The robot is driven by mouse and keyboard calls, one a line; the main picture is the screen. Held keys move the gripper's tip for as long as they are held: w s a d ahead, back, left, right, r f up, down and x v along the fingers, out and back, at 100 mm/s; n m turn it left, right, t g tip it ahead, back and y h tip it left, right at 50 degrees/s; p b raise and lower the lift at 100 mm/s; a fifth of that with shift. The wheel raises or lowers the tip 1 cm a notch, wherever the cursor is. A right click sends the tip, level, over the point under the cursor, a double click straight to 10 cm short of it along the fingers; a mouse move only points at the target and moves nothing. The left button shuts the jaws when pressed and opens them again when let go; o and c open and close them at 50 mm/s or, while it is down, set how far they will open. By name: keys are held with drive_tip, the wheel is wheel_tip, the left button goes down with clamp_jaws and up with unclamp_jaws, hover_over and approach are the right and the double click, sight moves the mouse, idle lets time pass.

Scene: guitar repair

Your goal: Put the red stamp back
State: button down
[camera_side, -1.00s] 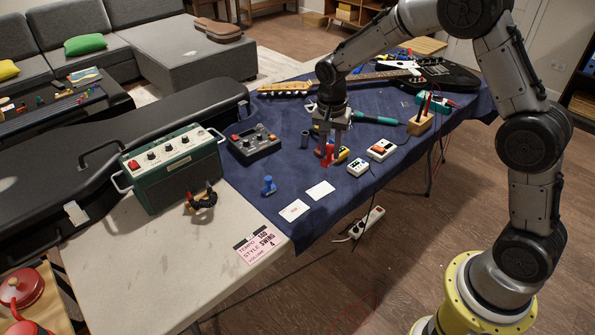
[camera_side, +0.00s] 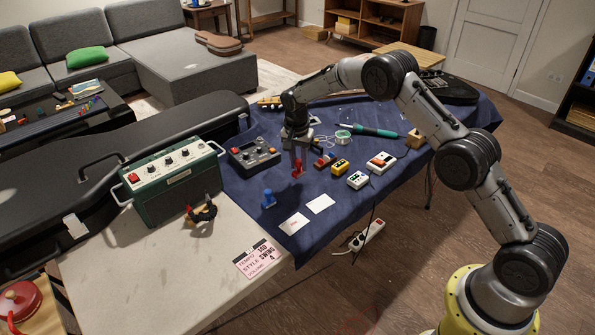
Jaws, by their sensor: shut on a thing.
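The red stamp (camera_side: 298,170) is in my gripper (camera_side: 298,160), which is shut on it and points down over the blue cloth. The stamp looks upright; whether its base touches the cloth or hangs just above it I cannot tell. Two white cards lie in front: one with a faint reddish mark (camera_side: 294,223) and one that looks blank (camera_side: 320,204).
A grey mixer-like box (camera_side: 255,158) sits left of my gripper and a green amplifier (camera_side: 172,178) farther left. Small pedals stand to the right: yellow (camera_side: 341,167), white (camera_side: 357,180) and orange-white (camera_side: 381,162). A soldering iron (camera_side: 372,130) lies behind. Cloth around the cards is clear.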

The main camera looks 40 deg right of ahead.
sight(298, 170)
drive_tip(key=shift+w+f, duration=0.3)
drive_tip(key=shift+f, duration=1.6)
drive_tip(key=shift+f, duration=0.15)
drive_tip(key=c, duration=0.7)
unclamp_jaws()
